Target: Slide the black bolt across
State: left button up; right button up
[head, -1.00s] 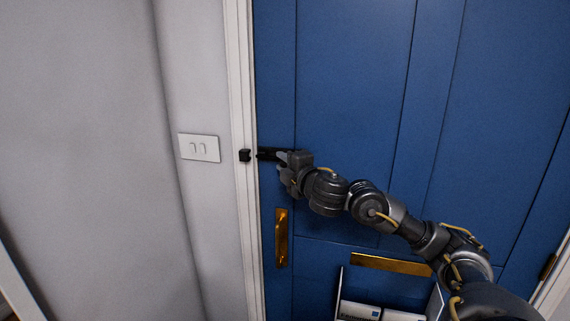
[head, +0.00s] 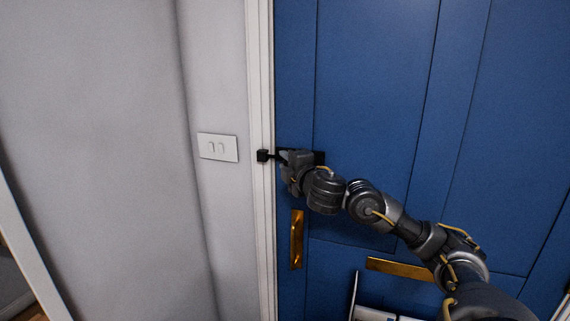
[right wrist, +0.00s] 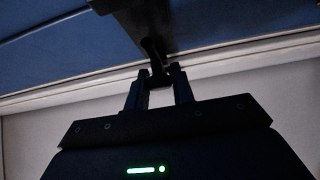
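The black bolt (head: 319,157) is mounted flat on the blue door near its left edge. Its dark bar shows between my gripper and the black keeper (head: 262,155) on the white frame, and its tip appears to reach the keeper. My right gripper (head: 284,158) is at the bolt and covers its middle. In the right wrist view, the two fingers (right wrist: 159,76) are closed around the bolt's small black knob (right wrist: 157,50). The backing plate shows above it in that dim view. My left gripper is out of view.
A brass pull handle (head: 297,239) is below the bolt and a brass letter plate (head: 400,269) is lower right. A white switch plate (head: 218,147) is on the wall left of the frame. A box-like rack (head: 378,312) is at the bottom.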

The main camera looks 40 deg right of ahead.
jog(key=o, duration=0.3)
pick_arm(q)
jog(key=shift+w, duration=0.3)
pick_arm(e)
jog(key=shift+s, duration=0.1)
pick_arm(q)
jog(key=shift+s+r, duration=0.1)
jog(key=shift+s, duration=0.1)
pick_arm(e)
jog(key=v, duration=1)
jog(key=shift+s, duration=0.25)
